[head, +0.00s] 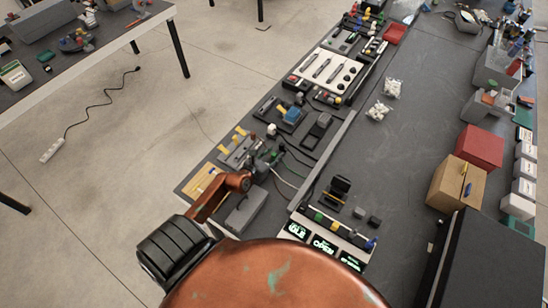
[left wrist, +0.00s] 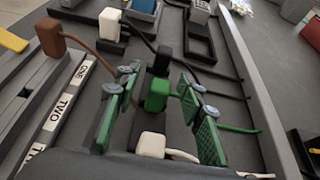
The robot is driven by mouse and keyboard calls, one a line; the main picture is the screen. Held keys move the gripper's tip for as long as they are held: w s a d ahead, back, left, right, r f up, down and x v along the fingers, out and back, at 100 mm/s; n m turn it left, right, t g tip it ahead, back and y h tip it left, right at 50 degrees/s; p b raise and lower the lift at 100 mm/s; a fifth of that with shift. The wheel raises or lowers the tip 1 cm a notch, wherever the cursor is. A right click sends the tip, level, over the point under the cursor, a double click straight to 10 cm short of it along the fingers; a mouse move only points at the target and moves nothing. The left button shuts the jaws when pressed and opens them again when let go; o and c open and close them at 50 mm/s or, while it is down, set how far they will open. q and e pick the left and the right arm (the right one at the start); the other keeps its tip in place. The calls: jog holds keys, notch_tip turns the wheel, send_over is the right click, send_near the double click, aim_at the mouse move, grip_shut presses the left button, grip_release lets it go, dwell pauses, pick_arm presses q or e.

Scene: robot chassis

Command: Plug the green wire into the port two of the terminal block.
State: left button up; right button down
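The green plug (left wrist: 157,95) of the green wire stands between the two green fingers of my left gripper (left wrist: 160,84) in the left wrist view. The fingers are open, with a visible gap on both sides of the plug. The green wire (left wrist: 238,129) shows to the right, past the right finger. The terminal block (left wrist: 55,112) lies on the left with labels, ONE and TWO readable and a third partly cut off. A brown plug (left wrist: 50,36) sits at the end by ONE. In the head view my left gripper (head: 270,157) is low over the table; the plug is too small to tell there. My right gripper is not in view.
A black plug (left wrist: 160,63) stands just behind the green one, and a white plug (left wrist: 151,145) just in front. Another white plug (left wrist: 110,23) is farther back. A long grey rail (left wrist: 250,80) runs along the right. The table's middle (head: 400,130) is mostly clear.

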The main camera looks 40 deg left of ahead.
pick_arm(q)
grip_shut()
dwell(0.3)
jog(key=shift+r, duration=0.1)
jog(key=shift+r, duration=0.6)
jog(key=s+d+r+p, duration=0.3)
jog(key=s+d+r, duration=0.2)
jog(key=s+r, duration=0.6)
jog(key=shift+v, duration=1.05)
